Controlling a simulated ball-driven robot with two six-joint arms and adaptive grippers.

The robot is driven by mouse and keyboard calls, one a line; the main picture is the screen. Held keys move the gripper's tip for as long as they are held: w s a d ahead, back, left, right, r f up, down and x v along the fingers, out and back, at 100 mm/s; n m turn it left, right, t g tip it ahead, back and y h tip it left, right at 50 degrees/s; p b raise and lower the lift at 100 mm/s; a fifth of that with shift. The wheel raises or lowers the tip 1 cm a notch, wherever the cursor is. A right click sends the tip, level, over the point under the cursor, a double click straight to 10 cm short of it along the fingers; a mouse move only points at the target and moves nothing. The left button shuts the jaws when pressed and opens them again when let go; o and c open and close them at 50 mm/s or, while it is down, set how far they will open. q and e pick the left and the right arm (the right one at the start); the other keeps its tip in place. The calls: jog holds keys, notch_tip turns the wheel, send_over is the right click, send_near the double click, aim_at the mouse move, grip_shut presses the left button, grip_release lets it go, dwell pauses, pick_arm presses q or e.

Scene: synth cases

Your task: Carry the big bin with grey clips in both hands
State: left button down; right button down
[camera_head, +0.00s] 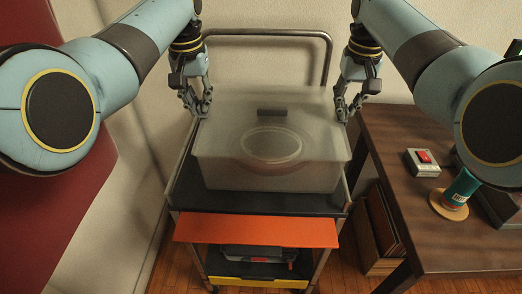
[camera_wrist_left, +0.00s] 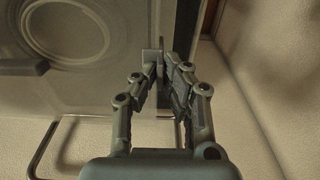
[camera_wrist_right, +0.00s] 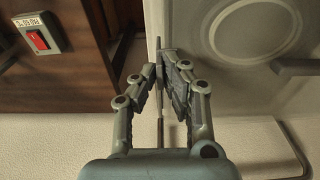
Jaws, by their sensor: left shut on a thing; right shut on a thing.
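The big bin (camera_head: 230,163) is a translucent greyish box with a lid, an oval mark on the lid and a dark clip (camera_head: 272,112) at its far edge. It is over the top of a cart (camera_head: 250,201); I cannot tell whether it touches it. My left gripper (camera_head: 203,108) is shut on the bin's left side, and the left wrist view shows its fingers (camera_wrist_left: 158,72) closed on a thin grey edge. My right gripper (camera_head: 345,114) is shut on the bin's right side, with its fingers (camera_wrist_right: 161,72) closed on a similar edge in the right wrist view.
The cart has a bent metal handle (camera_head: 268,34) behind the bin and an orange panel (camera_head: 258,231) in front. A brown table (camera_head: 420,220) stands close on the right, bearing a red switch box (camera_head: 423,161) and a teal cylinder (camera_head: 462,186). A dark red panel (camera_head: 50,220) is at left.

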pick_arm(q)
jog(key=shift+w+f, duration=0.1)
jog(key=shift+f, duration=0.1)
pick_arm(e)
jog(key=shift+w+f, duration=0.1)
jog(key=shift+f, duration=0.1)
pick_arm(q)
jog(key=c, duration=1.8)
grip_release()
jog(key=shift+f, duration=0.1)
pick_arm(e)
jog(key=c, duration=1.8)
grip_release()
jog(key=shift+f, duration=0.1)
pick_arm(q)
jog(key=o, duration=0.3)
jog(key=shift+s, duration=0.25)
pick_arm(e)
jog(key=o, duration=0.3)
jog(key=shift+s, duration=0.25)
pick_arm(q)
jog(key=shift+o, duration=0.2)
pick_arm(e)
jog(key=shift+o, duration=0.2)
pick_arm(q)
jog(key=shift+w, duration=0.1)
